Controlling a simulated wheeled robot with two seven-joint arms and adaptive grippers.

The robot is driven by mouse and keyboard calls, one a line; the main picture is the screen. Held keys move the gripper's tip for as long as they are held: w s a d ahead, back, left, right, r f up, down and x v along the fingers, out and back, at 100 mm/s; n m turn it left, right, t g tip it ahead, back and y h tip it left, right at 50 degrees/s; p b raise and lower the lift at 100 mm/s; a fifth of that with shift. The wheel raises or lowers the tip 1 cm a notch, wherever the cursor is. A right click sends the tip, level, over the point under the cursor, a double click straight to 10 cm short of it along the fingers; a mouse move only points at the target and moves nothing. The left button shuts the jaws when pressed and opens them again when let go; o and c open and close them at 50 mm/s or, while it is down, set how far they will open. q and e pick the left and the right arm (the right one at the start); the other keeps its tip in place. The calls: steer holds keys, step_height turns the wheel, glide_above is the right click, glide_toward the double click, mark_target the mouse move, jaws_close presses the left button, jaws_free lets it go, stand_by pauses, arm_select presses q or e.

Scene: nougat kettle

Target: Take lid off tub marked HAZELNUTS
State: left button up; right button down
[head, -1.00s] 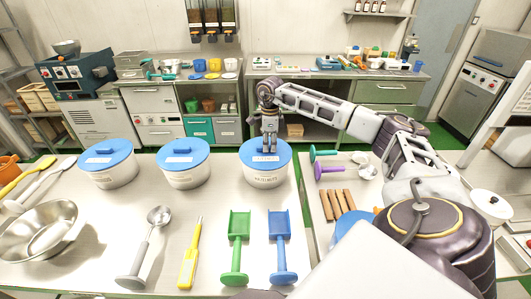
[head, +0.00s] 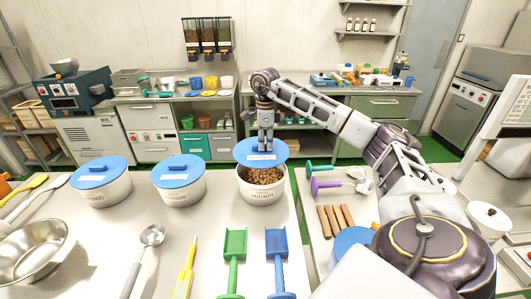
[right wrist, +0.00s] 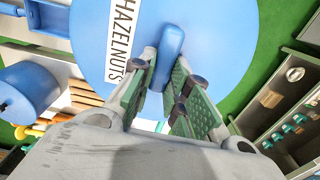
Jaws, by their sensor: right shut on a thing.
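The HAZELNUTS tub (head: 262,192) is white and stands on the table, open at the front and full of brown nuts (head: 258,175). Its blue lid (head: 243,152) is raised above and behind the tub's mouth, apart from the front rim. My right gripper (head: 264,148) is shut on the lid's handle. In the right wrist view, the fingers close on the blue handle (right wrist: 170,50) beside the white label (right wrist: 125,40) reading HAZELNUTS. My left gripper is not in view.
Two more white tubs with blue lids, a middle one (head: 180,180) and a left one (head: 101,182), stand to the left. A green scoop (head: 234,258) and a blue scoop (head: 277,258) lie in front. Purple and green tools lie on the right table (head: 350,215).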

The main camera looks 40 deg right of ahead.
steer(key=shift+r, duration=0.95)
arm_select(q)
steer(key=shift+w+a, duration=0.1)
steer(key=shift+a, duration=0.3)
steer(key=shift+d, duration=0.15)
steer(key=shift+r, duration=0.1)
arm_select(e)
steer(key=shift+r, duration=0.1)
arm_select(q)
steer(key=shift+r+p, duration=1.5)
steer(key=shift+p, duration=0.05)
arm_select(e)
steer(key=shift+r, duration=1.4)
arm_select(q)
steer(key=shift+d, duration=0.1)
